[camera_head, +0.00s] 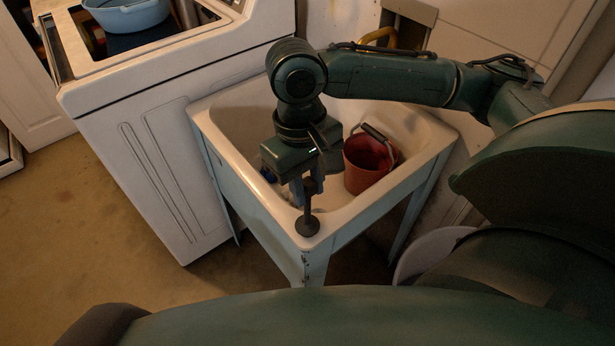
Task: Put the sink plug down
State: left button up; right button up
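The sink plug (307,226) is a dark round disc with a thin upright stem. It is at the front corner of the pale utility sink (343,218), over or on the rim; I cannot tell if it touches. My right gripper (307,188) points down from above the sink's front corner. Its fingers appear closed around the top of the plug's stem, and the disc hangs below them. The gripper hides part of the basin and the drain area. My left gripper is not in view.
A red bucket (361,178) with a dark handle stands in the basin, right of my gripper. A small blue item (268,176) lies partly hidden in the basin. A white washing machine (160,150) stands left, with a blue tub (128,17) on top.

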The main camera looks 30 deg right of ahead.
jog(key=o, duration=0.4)
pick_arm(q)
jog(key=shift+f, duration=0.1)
pick_arm(e)
jog(key=shift+o, duration=0.2)
jog(key=shift+r, duration=0.25)
pick_arm(q)
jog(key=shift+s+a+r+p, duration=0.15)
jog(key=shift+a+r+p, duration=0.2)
jog(key=shift+p, duration=0.8)
pick_arm(e)
notch_tip(320, 180, up, 13)
jog(key=w, duration=0.1)
jog(key=shift+w+f, duration=0.2)
jog(key=shift+w, duration=0.05)
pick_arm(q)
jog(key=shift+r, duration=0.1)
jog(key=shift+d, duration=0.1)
pick_arm(e)
jog(key=shift+s+f, duration=0.1)
